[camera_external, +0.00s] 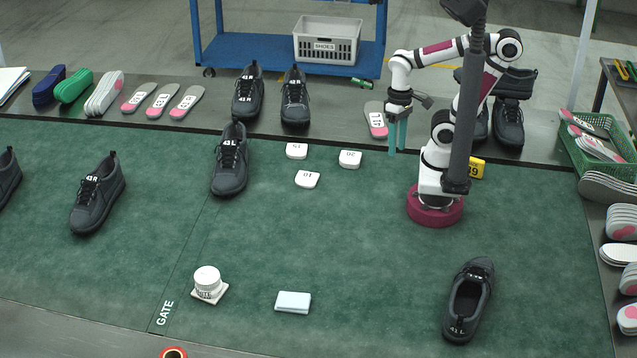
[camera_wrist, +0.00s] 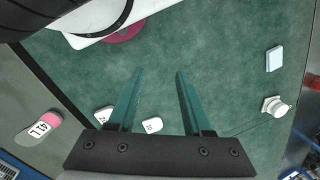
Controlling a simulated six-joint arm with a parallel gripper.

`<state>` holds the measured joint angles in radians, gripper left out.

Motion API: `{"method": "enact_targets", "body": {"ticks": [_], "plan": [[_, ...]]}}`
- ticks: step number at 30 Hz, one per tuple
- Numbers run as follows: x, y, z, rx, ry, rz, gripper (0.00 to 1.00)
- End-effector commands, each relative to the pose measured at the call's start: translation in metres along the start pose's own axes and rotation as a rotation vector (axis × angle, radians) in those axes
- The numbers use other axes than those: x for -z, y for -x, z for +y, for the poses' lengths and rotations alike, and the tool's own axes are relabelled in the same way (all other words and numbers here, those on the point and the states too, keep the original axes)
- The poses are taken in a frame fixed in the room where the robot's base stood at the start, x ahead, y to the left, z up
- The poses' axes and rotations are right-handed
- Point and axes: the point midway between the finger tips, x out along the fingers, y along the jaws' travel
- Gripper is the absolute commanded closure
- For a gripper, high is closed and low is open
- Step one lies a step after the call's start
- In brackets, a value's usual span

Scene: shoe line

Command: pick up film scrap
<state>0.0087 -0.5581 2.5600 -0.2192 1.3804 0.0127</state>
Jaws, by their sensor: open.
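I cannot make out a film scrap with certainty in either view. My gripper (camera_external: 397,148) hangs with teal fingers pointing down near the back edge of the green mat, left of my base.
White numbered pieces (camera_external: 307,180) lie left of my gripper. An insole (camera_external: 375,119) lies close behind it. A white round-topped item (camera_external: 208,283) stands by the gate line. Black shoes (camera_external: 468,299) stand around the mat. The middle of the mat (camera_external: 340,235) is clear.

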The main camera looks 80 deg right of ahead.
Motion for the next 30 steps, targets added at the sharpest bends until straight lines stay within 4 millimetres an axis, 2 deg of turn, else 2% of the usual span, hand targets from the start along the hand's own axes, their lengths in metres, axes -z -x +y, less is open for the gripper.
{"method": "enact_targets", "body": {"ticks": [11, 19, 26, 28, 29, 30], "plan": [[0.0, 0.0, 0.0, 0.0, 0.0, 0.0, 0.5], [0.0, 0.0, 0.0, 0.0, 0.0, 0.0, 0.01], [0.001, 0.0, -0.001, -0.002, 0.012, 0.0, 0.0], [0.011, 0.004, -0.01, -0.029, 0.168, 0.005, 0.0], [0.02, 0.007, -0.019, -0.054, 0.307, 0.008, 0.0], [0.036, 0.01, -0.039, -0.098, 0.561, 0.014, 0.0]]}}
